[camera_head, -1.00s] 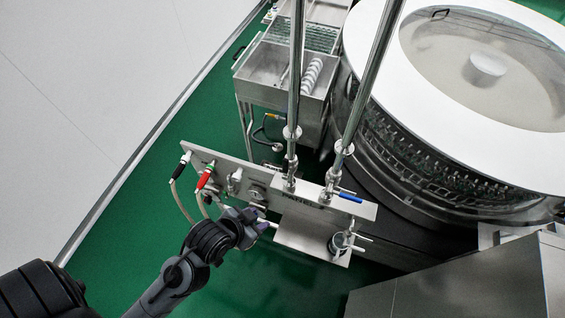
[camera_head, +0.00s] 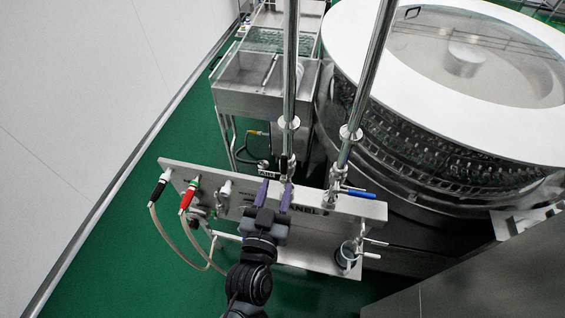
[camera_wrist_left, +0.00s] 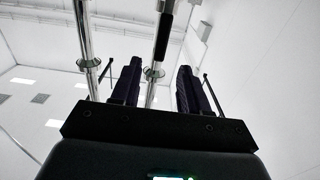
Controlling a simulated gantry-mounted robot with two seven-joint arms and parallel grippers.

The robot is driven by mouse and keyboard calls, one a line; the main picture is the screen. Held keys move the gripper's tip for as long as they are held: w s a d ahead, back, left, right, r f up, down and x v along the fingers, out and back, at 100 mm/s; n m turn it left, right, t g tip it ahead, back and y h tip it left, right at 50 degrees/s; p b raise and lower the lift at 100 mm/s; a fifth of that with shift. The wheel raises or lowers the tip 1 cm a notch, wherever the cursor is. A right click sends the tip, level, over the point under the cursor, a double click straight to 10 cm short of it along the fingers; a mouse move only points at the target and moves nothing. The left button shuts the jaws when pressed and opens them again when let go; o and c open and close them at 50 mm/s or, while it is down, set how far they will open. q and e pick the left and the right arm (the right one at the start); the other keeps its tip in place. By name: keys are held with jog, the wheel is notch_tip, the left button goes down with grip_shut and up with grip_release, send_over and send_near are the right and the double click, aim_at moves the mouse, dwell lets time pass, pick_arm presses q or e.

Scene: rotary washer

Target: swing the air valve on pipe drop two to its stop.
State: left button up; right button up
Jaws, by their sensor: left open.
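Two vertical steel pipe drops come down to the steel panel (camera_head: 235,211), a left one (camera_head: 289,70) and a right one (camera_head: 369,75). A small dark tag, seemingly lettered AIR (camera_head: 268,173), sits beside the left pipe's foot. A dark upright lever (camera_head: 286,164) shows there, partly hidden; a black handle (camera_wrist_left: 166,27) also shows along a pipe in the left wrist view. The right pipe has a valve with a blue lever (camera_head: 360,194) pointing right. My left gripper (camera_head: 274,186) is open and empty, its purple fingers just in front of the panel near the left pipe's foot. Contact cannot be told.
Black (camera_head: 159,190) and red (camera_head: 188,199) hose fittings are on the panel's left end. The round washer (camera_head: 430,150) is behind to the right, a steel sink (camera_head: 250,75) behind. Green floor is free at left.

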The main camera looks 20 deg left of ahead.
aim_at(283, 163)
pick_arm(q)
jog(key=w, duration=0.3)
jog(key=w+a, duration=0.1)
jog(key=w, duration=0.2)
jog(key=w+p, duration=0.1)
jog(key=w, duration=0.1)
jog(key=shift+w+a, duration=0.35)
jog(key=shift+w, duration=0.05)
grip_shut()
